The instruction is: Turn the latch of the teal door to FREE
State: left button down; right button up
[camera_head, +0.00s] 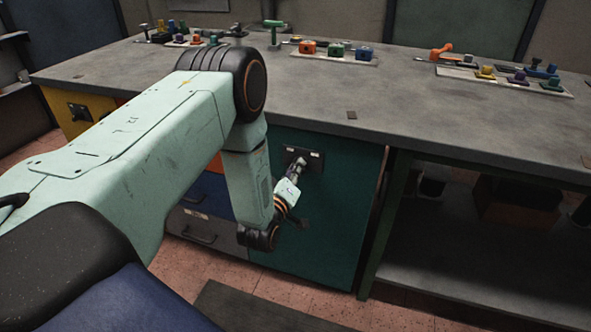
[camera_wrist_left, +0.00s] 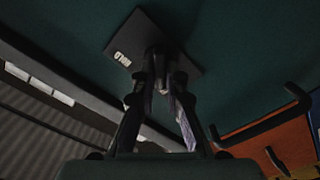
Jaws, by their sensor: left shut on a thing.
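The teal door (camera_head: 335,225) is in the front of the bench, in the middle of the head view, and appears closed. Its dark latch plate (camera_head: 316,160) is near the door's top and also shows in the left wrist view (camera_wrist_left: 185,62). White lettering on the plate seems to read HOLD. My left gripper (camera_head: 299,167) is at the plate, shut on the latch (camera_wrist_left: 164,72). In the wrist view its two fingers close around the latch, which they largely hide, so its exact angle is unclear. My right gripper is not in view.
Drawers (camera_head: 205,228) and a yellow panel (camera_head: 75,110) are left of the door. An open shelf (camera_head: 450,255) is right of it. The grey bench top (camera_head: 420,115) carries trays of coloured parts at the back. A black handle (camera_wrist_left: 220,136) sticks out beside the gripper.

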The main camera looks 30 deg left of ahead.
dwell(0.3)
pick_arm(q)
jog(key=c, duration=1.4)
grip_release()
jog(key=v, duration=1.2)
jog(key=shift+s, duration=0.1)
